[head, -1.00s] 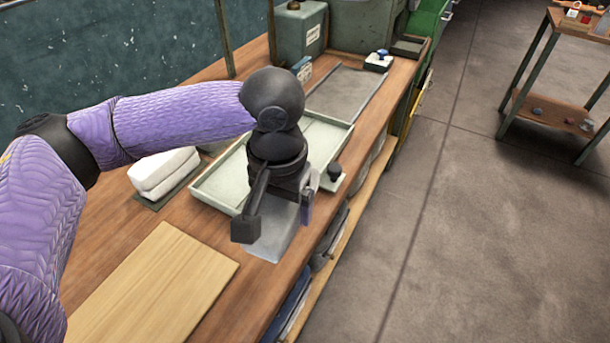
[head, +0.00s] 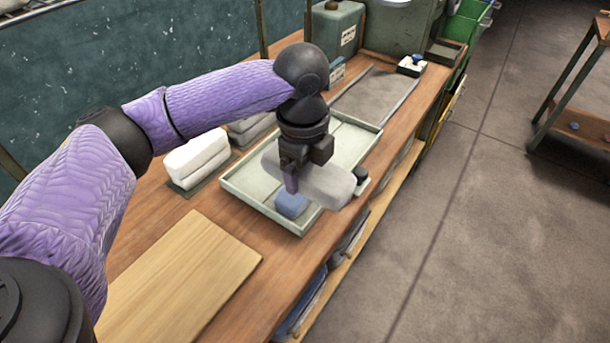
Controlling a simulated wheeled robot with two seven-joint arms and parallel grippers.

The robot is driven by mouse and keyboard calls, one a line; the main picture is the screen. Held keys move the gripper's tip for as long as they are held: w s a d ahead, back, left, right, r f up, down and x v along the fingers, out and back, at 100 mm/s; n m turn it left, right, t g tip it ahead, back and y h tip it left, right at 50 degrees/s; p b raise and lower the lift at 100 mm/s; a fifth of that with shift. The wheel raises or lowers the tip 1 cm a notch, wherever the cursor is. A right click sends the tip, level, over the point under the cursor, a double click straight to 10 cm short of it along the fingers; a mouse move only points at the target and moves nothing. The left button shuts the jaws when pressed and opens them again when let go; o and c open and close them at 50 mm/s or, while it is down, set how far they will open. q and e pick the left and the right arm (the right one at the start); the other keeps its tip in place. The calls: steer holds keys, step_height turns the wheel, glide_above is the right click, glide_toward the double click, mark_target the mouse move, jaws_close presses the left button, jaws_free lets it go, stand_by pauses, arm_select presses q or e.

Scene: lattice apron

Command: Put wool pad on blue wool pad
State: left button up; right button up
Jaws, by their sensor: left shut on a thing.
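A pale grey wool pad (head: 328,187) is held in my left gripper (head: 300,180), in the head view. The gripper is shut on it and points down. The pad hangs over the near right part of a pale green tray (head: 245,197) and reaches past its right rim. The blue wool pad (head: 291,205) lies in the tray's near corner, just below and left of the held pad, which partly hides it. The two pads look apart, but the exact gap between them cannot be told. My right gripper is out of view.
A stack of white pads (head: 196,156) stands left of the tray, with a grey stack (head: 250,128) behind it. A wooden board (head: 180,275) lies nearer. A dark knob (head: 360,175) sits by the tray's right edge. A grey mat (head: 372,95) lies behind.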

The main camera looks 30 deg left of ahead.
mark_target(288, 199)
arm_select(q)
steer(key=a+m, duration=0.1)
steer(key=m, duration=0.2)
steer(key=w+m, duration=0.1)
steer(key=m, duration=0.2)
steer(key=a+m+p, duration=0.1)
steer(key=m, duration=0.2)
steer(key=shift+w+a+r, duration=0.2)
steer(key=shift+a, duration=0.1)
steer(key=m, duration=0.1)
steer(key=a+m, duration=0.1)
steer(key=m, duration=0.3)
steer(key=shift+w+a+p, duration=0.2)
steer(key=shift+w+p, duration=0.05)
steer(key=shift+p, duration=0.1)
steer(key=m, duration=0.3)
steer(key=shift+w+a+f, duration=0.1)
steer(key=shift+a+f, duration=0.05)
steer(key=shift+a, duration=0.25)
steer(key=shift+m, duration=0.4)
step_height(288, 199, down, 10)
steer(key=b, duration=0.3)
steer(key=shift+a+f, duration=0.1)
steer(key=shift+f, duration=0.05)
steer(key=o, duration=1)
steer(key=shift+c, duration=0.2)
step_height(288, 199, up, 12)
steer(key=p, duration=0.3)
steer(key=shift+p, duration=0.4)
